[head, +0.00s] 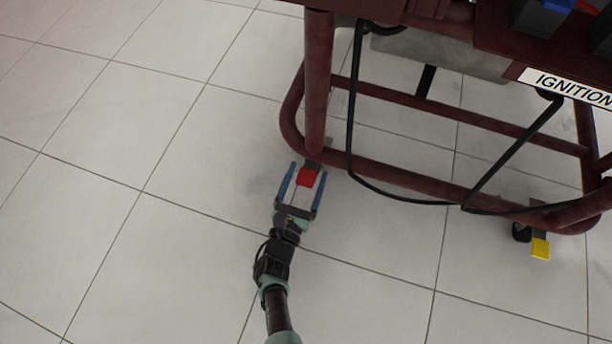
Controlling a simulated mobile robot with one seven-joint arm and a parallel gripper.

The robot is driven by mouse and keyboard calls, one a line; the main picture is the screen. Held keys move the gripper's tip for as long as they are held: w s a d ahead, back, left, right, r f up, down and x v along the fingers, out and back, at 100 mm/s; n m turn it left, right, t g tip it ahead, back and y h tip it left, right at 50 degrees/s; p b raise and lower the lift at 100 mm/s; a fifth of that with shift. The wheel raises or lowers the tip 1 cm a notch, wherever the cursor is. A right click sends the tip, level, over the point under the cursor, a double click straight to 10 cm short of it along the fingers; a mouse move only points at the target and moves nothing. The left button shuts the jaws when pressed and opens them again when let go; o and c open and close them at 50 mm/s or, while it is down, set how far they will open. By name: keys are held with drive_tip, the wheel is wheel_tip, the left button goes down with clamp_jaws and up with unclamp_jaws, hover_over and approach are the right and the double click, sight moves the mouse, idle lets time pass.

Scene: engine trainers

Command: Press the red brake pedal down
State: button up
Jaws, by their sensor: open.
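The red brake pedal (307,177) sticks out from the lower bar of the dark red tube frame (375,171), near the frame's left corner. My gripper (305,174) is open, with one blue finger on each side of the pedal in this view. The gripper's palm is apart from the pedal on the near side. I cannot tell the height of the fingers relative to the pedal, or whether they touch it.
A yellow pedal (540,248) sits at the frame's right end, by a black caster. Black cables (395,197) hang in loops in front of the frame. An IGNITION label (572,86) is at upper right. The tiled floor (130,230) at left is clear.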

clamp_jaws()
idle(0.3)
